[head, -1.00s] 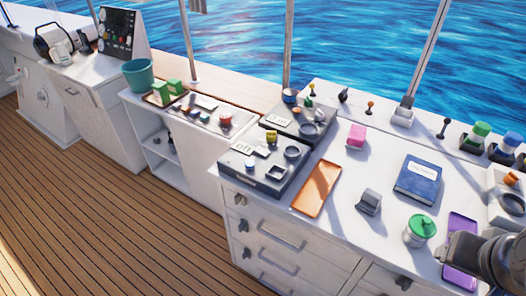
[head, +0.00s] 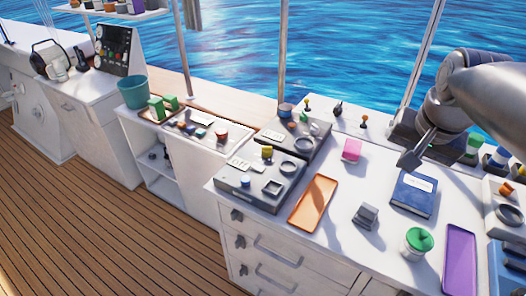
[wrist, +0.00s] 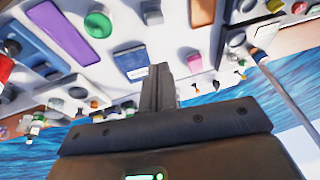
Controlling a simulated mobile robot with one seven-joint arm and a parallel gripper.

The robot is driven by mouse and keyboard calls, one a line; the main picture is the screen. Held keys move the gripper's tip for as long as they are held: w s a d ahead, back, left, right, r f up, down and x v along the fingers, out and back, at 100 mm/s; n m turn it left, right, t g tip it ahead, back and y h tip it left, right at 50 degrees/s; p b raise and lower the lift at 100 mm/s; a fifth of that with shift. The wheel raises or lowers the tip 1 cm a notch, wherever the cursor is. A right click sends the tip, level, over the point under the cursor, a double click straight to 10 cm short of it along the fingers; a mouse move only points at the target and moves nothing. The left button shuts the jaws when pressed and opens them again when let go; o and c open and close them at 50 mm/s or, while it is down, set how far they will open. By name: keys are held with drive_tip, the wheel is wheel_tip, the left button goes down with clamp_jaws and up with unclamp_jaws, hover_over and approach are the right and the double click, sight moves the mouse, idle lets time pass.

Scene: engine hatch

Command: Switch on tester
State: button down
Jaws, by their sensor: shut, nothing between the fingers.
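No thing in view carries a readable tester label, so I cannot tell for sure which one it is. A grey box (head: 232,196) with a white label, a yellow knob, a blue knob and round rings sits at the left end of the white counter. A similar grey box (head: 318,140) stands just behind it. A black upright panel (head: 118,48) with knobs and lights stands at the far left. My gripper (head: 411,160) is shut and empty, in the air above the blue book, to the right of both grey boxes. Its closed fingers also show in the wrist view (wrist: 160,75).
On the counter are an orange tray (head: 313,204), a pink block (head: 351,150), a grey block (head: 365,215), a blue book (head: 413,196), a green-lidded jar (head: 418,243) and a purple tray (head: 460,255). Small levers (head: 364,122) line the back ledge. Window posts (head: 283,55) rise behind.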

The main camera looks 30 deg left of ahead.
drive_tip(key=w+a+g, duration=0.1)
drive_tip(key=w+a, duration=0.5)
drive_tip(key=a, duration=0.5)
drive_tip(key=g, duration=0.3)
hover_over(253, 164)
drive_tip(key=d, duration=0.3)
wheel_tip(253, 164, down, 9)
drive_tip(key=shift+a+r, duration=0.15)
drive_tip(key=f, duration=0.4)
drive_tip(key=a+f, duration=0.1)
drive_tip(key=f, duration=0.4)
drive_tip(key=a+f, duration=0.1)
drive_tip(key=f, duration=0.3)
drive_tip(key=shift+a+f, duration=0.1)
drive_tip(key=shift+f, duration=0.3)
